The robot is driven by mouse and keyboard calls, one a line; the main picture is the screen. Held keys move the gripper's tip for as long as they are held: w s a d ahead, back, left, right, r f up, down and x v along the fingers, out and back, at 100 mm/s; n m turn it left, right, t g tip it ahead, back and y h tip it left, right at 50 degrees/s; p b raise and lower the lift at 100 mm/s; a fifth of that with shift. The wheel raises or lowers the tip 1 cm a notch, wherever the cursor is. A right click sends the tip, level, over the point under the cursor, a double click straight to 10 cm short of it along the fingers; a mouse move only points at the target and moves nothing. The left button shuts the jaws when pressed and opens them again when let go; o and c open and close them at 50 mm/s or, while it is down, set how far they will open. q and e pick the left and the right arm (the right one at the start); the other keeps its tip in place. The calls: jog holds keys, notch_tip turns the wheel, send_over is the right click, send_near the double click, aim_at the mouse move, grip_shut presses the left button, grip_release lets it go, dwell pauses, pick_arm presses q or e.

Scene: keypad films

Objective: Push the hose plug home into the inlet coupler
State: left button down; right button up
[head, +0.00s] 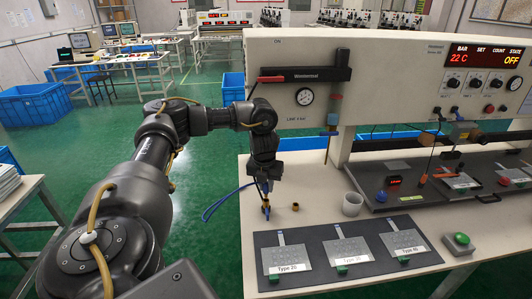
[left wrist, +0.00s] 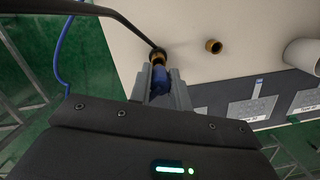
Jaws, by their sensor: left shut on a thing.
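My left gripper (head: 265,188) points down at the left end of the table and is shut on the blue hose plug (left wrist: 158,82). A thin blue hose (head: 217,208) loops off to the left; it also shows in the left wrist view (left wrist: 62,48). A brass coupler (left wrist: 157,56) stands at the plug's front end, in line with it. Whether the plug is seated in it or only touching, I cannot tell. A second brass fitting (head: 295,207) stands apart to the right, empty; it also shows in the left wrist view (left wrist: 213,46). My right gripper is out of view.
A white cup (head: 352,204) stands right of the fittings. In front lies a dark mat (head: 325,241) with several labelled films, and a green button box (head: 459,242) is at its right. The press housing (head: 385,75) overhangs the table's back. The table's left edge is close to the gripper.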

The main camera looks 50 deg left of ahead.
aim_at(266, 192)
pick_arm(q)
jog(key=shift+f+b, duration=0.75)
jog(key=shift+f, duration=0.95)
jog(key=c, duration=1.2)
grip_release()
jog(key=shift+c, duration=0.2)
notch_tip(266, 192, up, 11)
jog(key=s+p, duration=0.1)
jog(key=p, duration=0.2)
jog(key=shift+s+d+f+p, duration=0.15)
jog(key=shift+d+p, duration=0.2)
jog(key=shift+d, duration=0.1)
